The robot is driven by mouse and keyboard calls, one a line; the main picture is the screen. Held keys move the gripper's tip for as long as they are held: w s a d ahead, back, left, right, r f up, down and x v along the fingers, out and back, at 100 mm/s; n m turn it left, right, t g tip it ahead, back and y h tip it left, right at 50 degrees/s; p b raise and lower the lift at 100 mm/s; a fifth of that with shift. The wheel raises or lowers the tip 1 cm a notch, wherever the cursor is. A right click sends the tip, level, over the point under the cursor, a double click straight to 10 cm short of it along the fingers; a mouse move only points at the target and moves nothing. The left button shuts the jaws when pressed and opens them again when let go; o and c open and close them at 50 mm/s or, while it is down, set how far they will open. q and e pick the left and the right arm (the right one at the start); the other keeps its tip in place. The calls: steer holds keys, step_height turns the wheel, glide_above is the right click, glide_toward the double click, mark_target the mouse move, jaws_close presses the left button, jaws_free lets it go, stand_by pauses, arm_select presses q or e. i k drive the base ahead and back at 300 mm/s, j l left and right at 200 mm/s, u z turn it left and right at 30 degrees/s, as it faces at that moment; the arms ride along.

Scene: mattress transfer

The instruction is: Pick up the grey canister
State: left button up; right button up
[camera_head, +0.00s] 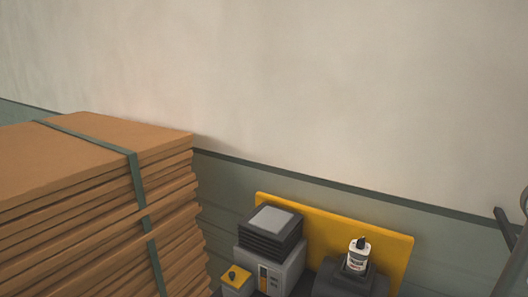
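Nothing in view is clearly the grey canister. A small grey container with a yellow top and a black knob (235,286) stands at the bottom edge, partly cut off. A small whitish bottle with a black cap and a dark label (357,258) stands upright on a dark grey block (338,283), to the right. I cannot tell if either one is the canister. Neither of my grippers shows in the head view.
A tall strapped stack of brown cardboard sheets (90,200) fills the left. A grey machine with a dark ribbed top (268,240) stands in front of a yellow panel (395,247). A wall (300,80) is behind. Dark curved parts (510,230) show at the right edge.

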mark_target(358, 260)
steer(key=i+j+z, duration=0.4)
steer(key=i, duration=0.25)
steer(key=i+j+z, duration=0.4)
steer(key=i+j, duration=0.15)
steer(key=i+j+z, duration=0.4)
steer(key=i+j, duration=0.15)
steer(key=j, duration=0.2)
